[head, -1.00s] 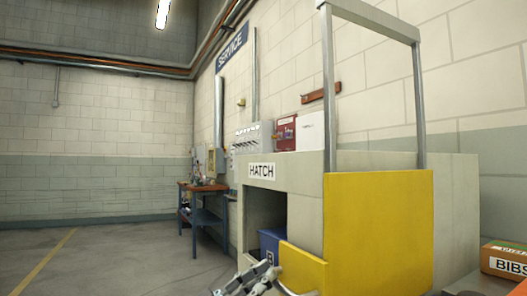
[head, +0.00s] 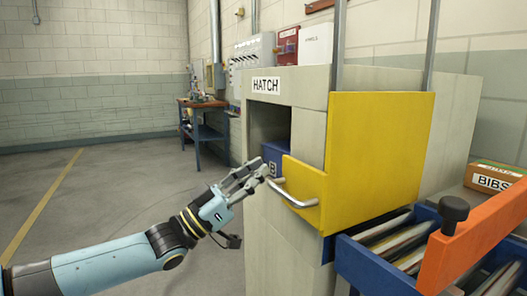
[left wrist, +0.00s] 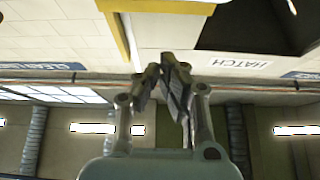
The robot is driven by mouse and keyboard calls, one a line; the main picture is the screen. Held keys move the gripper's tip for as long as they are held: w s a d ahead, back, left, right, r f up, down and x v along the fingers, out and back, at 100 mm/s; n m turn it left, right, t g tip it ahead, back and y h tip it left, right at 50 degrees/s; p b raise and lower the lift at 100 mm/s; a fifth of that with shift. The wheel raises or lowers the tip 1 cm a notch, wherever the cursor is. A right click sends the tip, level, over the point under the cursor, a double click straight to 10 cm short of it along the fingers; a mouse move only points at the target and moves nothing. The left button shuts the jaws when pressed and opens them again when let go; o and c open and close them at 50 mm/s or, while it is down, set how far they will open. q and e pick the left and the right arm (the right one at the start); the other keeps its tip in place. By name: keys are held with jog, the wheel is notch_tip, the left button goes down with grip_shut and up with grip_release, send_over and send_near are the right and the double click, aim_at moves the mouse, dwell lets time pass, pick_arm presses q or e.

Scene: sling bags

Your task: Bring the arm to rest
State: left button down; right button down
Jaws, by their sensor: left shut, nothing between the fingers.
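My left arm comes in from the lower left of the head view. Its gripper (head: 254,176) is shut and empty, with its fingertips close to the metal handle of the yellow hatch door. I cannot tell whether they touch the handle. In the left wrist view the fingers of the gripper (left wrist: 168,62) are together, with nothing between them. My right gripper is not in view.
The grey hatch cabinet (head: 310,85) has a yellow door (head: 380,140) with a metal handle (head: 293,196). A blue bin (head: 275,155) sits in its opening. Floor at left is clear.

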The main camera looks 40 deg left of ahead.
pick_arm(q)
jog(key=v, duration=0.8)
jog(key=shift+w+f, duration=0.25)
jog(key=shift+f, duration=0.1)
jog(key=shift+d, duration=0.1)
